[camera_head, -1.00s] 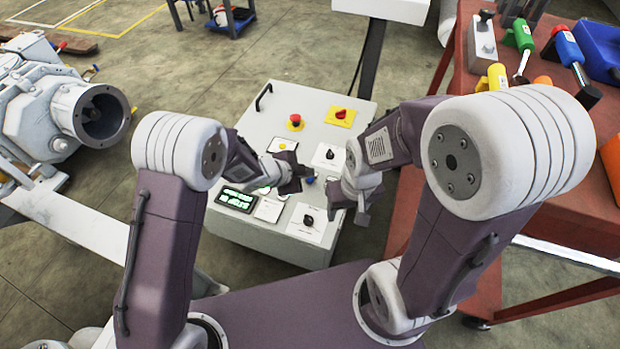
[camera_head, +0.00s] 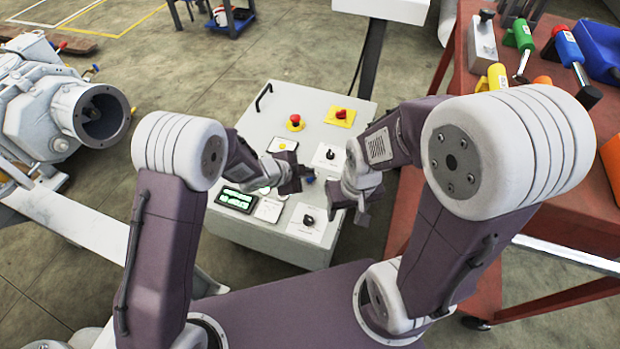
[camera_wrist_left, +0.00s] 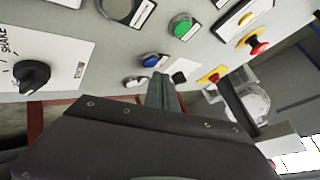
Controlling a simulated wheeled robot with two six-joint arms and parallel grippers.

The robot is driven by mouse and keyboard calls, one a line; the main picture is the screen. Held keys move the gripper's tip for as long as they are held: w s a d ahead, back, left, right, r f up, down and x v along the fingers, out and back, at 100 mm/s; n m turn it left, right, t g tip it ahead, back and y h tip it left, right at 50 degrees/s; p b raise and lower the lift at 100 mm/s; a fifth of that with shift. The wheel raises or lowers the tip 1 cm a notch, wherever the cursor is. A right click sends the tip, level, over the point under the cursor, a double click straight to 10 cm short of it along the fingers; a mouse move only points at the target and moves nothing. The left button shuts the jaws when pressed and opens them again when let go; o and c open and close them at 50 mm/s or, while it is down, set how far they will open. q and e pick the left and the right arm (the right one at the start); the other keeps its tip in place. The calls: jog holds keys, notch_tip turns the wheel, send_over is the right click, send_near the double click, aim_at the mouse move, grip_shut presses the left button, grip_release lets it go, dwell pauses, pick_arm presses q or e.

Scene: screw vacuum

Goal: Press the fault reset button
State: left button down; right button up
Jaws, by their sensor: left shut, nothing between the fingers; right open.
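A grey control box (camera_head: 258,130) stands in front of me with several buttons and knobs. A blue push button (camera_wrist_left: 152,60) shows in the left wrist view, between a green button (camera_wrist_left: 181,25) and a white button (camera_wrist_left: 135,80). The labels beside them are too small to read, so I cannot tell which is the fault reset. My left gripper (camera_head: 301,175) is shut and empty, low over the panel. Its fingertips (camera_wrist_left: 164,84) are close to the blue button; I cannot tell whether they touch. My right gripper (camera_head: 350,207) is open and empty at the panel's right edge.
A red emergency button (camera_head: 295,121), a red-and-yellow switch (camera_head: 341,114), black knobs (camera_head: 308,220) and a lit green display (camera_head: 236,200) are on the panel. A red table (camera_head: 570,190) with tools stands at right, a grey machine (camera_head: 45,110) at left.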

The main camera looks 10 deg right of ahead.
aim_at(308, 181)
pick_arm(q)
jog(key=shift+f, duration=0.1)
jog(key=shift+f, duration=0.3)
jog(key=shift+f+b, duration=0.45)
jog(key=shift+b, duration=0.1)
dwell(0.5)
jog(key=shift+r+p, duration=0.85)
notch_tip(308, 181, up, 5)
jog(key=p, duration=0.5)
jog(key=shift+r, duration=0.1)
